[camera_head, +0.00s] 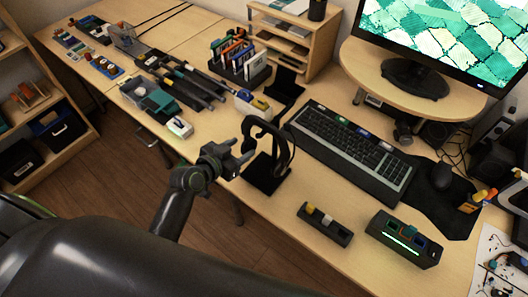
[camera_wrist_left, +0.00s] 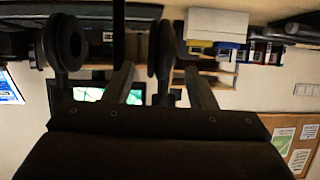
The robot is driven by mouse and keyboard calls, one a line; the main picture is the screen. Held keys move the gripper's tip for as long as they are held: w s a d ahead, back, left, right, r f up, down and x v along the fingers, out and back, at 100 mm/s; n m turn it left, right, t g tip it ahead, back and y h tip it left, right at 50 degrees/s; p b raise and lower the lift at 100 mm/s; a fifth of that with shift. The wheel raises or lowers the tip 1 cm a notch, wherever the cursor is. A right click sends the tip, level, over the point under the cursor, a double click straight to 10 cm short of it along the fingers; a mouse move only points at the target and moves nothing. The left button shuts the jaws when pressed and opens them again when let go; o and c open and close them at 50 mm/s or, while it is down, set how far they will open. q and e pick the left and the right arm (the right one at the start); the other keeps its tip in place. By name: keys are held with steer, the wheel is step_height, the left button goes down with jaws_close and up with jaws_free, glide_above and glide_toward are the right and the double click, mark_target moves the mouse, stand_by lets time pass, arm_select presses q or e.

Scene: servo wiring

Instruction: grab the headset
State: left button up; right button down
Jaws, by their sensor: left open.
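A black headset (camera_head: 281,146) hangs on a dark stand with a flat square base (camera_head: 267,181) near the front edge of the desk. My left gripper (camera_head: 243,156) is open and level with the headset, just to its left in the head view. In the left wrist view the headset's two round ear cups (camera_wrist_left: 66,43) show close to the open fingers (camera_wrist_left: 160,85), one cup near each finger. I cannot tell whether the fingers touch it. The thin stand post (camera_wrist_left: 118,35) shows between the cups. My right gripper is not in view.
A keyboard (camera_head: 352,150) lies right of the headset. A black tray (camera_head: 325,223) and a lit box (camera_head: 403,238) sit at the front right. Several tools (camera_head: 187,80) lie to the left. A monitor (camera_head: 450,35) stands behind on a raised shelf (camera_head: 425,85).

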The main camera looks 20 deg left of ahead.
mark_target(248, 144)
arm_select(q)
steer(key=shift+p+x, duration=0.5)
steer(key=shift+x, duration=1.8)
steer(key=shift+f, duration=0.2)
steer(key=shift+c, duration=0.4)
jaws_close()
steer(key=shift+r, duration=0.1)
